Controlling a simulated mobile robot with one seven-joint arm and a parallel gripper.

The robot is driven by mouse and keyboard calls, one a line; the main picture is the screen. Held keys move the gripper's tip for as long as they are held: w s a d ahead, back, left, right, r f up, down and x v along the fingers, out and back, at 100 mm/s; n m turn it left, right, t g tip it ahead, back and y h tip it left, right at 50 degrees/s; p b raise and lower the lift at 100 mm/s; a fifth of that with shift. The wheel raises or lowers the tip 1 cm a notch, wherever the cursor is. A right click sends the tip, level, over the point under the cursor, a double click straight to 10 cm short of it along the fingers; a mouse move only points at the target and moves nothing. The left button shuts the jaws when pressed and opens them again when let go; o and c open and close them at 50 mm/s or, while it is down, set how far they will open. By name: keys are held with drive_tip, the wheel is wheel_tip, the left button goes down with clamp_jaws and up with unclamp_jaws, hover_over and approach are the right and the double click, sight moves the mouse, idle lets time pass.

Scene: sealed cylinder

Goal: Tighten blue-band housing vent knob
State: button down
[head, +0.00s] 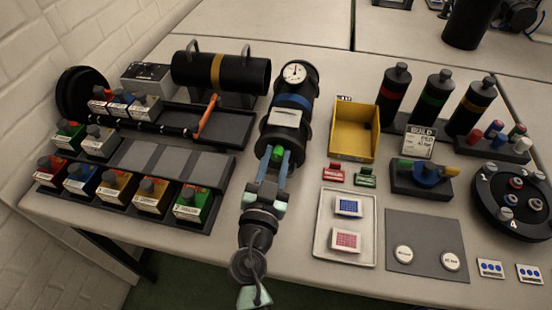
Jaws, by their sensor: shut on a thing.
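The blue-band housing (268,121) is a black cylinder with a blue band (293,101), a white label and a round gauge (294,73) at its far end. It lies in the middle of the table. A green vent knob (278,152) shows at its near end. My gripper (278,157) reaches in from the front edge, and its two blue fingers are shut on the green knob, one on each side. The fingers hide part of the knob's sides. The knob's threads cannot be seen.
A rack of coloured blocks (115,190) stands left. A yellow-band cylinder (190,70) lies behind it. A yellow bin (353,129), a white tray (325,245) and a grey mat (425,230) are right of my arm. Black bottles (432,103) stand farther right.

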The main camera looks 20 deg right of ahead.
drive_tip(key=n+b, duration=0.1)
drive_tip(key=n, duration=0.3)
drive_tip(key=shift+f+b, duration=0.1)
drive_tip(key=shift+b, duration=0.25)
drive_tip(key=n, duration=0.4)
drive_tip(key=shift+a+n+b, duration=0.1)
drive_tip(key=shift+n+b, duration=0.3)
drive_tip(key=n, duration=0.4)
drive_tip(key=n+p, duration=0.1)
drive_tip(key=n, duration=0.4)
drive_tip(key=n+p, duration=0.1)
drive_tip(key=n, duration=0.3)
drive_tip(key=shift+n, duration=0.3)
drive_tip(key=n+p, duration=0.2)
drive_tip(key=n, duration=0.2)
drive_tip(key=shift+n, duration=0.3)
drive_tip(key=n+p, duration=0.1)
drive_tip(key=n, duration=0.3)
drive_tip(key=shift+p, duration=0.3)
drive_tip(key=shift+n+p, duration=0.65)
drive_tip(key=shift+n, duration=1.15)
drive_tip(key=shift+f+n, duration=0.1)
drive_tip(key=shift+n, duration=0.2)
